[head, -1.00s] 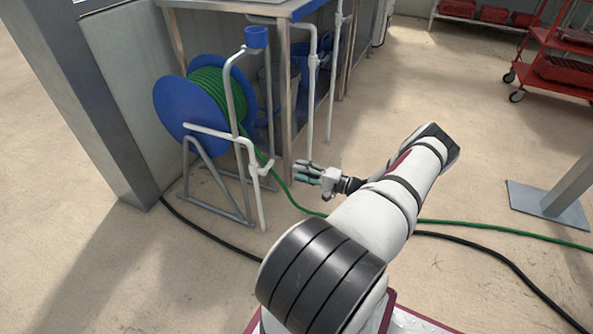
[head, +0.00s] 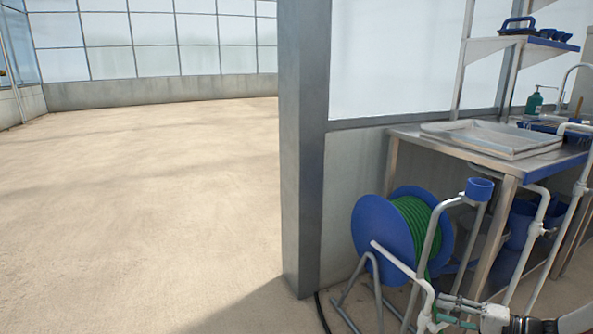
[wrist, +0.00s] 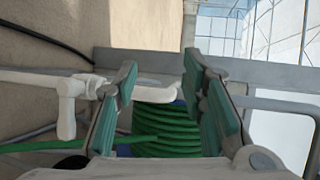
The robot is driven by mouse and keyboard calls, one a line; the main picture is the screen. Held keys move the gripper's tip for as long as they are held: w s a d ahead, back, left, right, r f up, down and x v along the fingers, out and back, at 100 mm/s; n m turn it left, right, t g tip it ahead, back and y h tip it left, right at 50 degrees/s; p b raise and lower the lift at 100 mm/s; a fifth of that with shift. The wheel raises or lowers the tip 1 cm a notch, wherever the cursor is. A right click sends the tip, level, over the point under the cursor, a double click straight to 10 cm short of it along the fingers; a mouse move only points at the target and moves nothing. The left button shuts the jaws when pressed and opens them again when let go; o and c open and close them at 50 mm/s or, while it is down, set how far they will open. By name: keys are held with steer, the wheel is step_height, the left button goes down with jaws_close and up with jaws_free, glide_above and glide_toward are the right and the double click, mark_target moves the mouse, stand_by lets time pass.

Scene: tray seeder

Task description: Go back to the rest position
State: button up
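My gripper (head: 448,311) shows at the lower right edge of the head view, in front of the hose reel's white pipe frame. In the wrist view my gripper (wrist: 160,66) has its two teal-padded fingers apart, with nothing held between them. The hose reel (head: 379,232) is blue with green hose wound on it. Its green hose (wrist: 167,130) shows beyond and between the fingers in the wrist view. I cannot tell the exact gap between the fingers and the pipes. Most of my arm is outside the head view.
A steel sink bench (head: 494,147) stands at the right with a shallow tray (head: 490,152) on it. A grey post (head: 303,150) rises beside the reel. A white pipe (wrist: 66,110) lies close left of the fingers. The floor (head: 140,200) at the left is open.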

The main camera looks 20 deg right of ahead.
steer(key=w+a+r+n+g+y, duration=0.1)
steer(key=w+a+r+n+g, duration=0.3)
steer(key=a+r, duration=0.6)
steer(key=s+a+r+n+g, duration=0.1)
steer(key=a+r+n+g, duration=0.1)
steer(key=a+r+g, duration=0.65)
steer(key=s+a+r+n+g+h, duration=0.15)
steer(key=s+a+r, duration=0.25)
steer(key=a, duration=0.4)
steer(key=s+a+r+n+h, duration=0.1)
steer(key=s+a+r+h, duration=0.1)
steer(key=s+a+r, duration=0.4)
steer(key=s+a+r+n+t+h, duration=0.1)
steer(key=s+a+h, duration=0.25)
steer(key=s, duration=0.55)
steer(key=s+a+r+n+h, duration=0.15)
steer(key=s+a, duration=0.25)
steer(key=s, duration=0.5)
step_height(320, 180, up, 32)
steer(key=t+h+p, duration=0.1)
steer(key=t+p, duration=0.3)
steer(key=p, duration=2.7)
steer(key=shift+d, duration=0.35)
